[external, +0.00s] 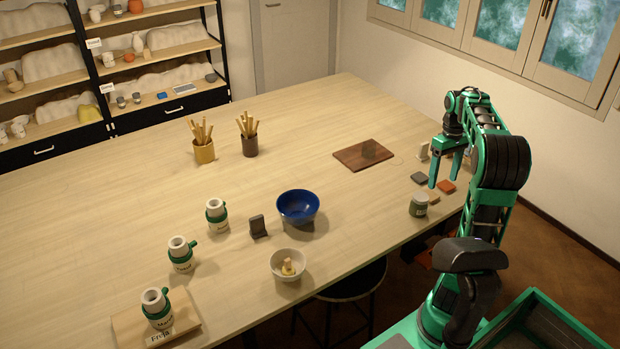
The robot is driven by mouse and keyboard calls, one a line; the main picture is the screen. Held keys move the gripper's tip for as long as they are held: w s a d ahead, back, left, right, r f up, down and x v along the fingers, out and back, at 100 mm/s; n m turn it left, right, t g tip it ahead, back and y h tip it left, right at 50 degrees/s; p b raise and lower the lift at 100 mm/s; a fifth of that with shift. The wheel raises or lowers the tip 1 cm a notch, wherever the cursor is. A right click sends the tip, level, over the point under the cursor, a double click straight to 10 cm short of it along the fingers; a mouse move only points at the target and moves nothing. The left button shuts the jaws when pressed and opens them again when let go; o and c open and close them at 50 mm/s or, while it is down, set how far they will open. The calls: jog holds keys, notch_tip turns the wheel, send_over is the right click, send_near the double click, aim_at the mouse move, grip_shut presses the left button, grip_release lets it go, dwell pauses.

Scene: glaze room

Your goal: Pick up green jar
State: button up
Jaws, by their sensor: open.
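My gripper (444,184) is open and empty, pointing down. In the picture it shows above and to the right of the jar, apart from it.
A blue bowl (298,206), a white bowl (284,272) and a dark small stand (258,226) are to the left. Several mugs (181,256) stand further left. The table's middle is clear.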

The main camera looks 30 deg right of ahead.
jog(key=w+d+f+n+t+y, duration=0.2)
jog(key=w+f+n+t+y, duration=0.3)
jog(key=w+f, duration=0.1)
jog(key=s+d+r+n+t+y, duration=0.1)
jog(key=s+r+n+t+y, duration=0.25)
jog(key=r, duration=0.55)
jog(key=s+d+r+n+t+y, duration=0.1)
jog(key=s+r+t+y, duration=0.2)
jog(key=s+r+t, duration=0.5)
jog(key=g, duration=0.3)
send_near(418, 206)
jog(key=shift+w+d+f, duration=0.25)
jog(key=shift+d+f, duration=0.3)
jog(key=shift+w+d+f, duration=0.3)
jog(key=shift+d+f, duration=0.25)
jog(key=shift+x, duration=5.15)
jog(key=shift+w+d+f, duration=0.1)
jog(key=shift+d, duration=0.05)
jog(key=c, duration=1.3)
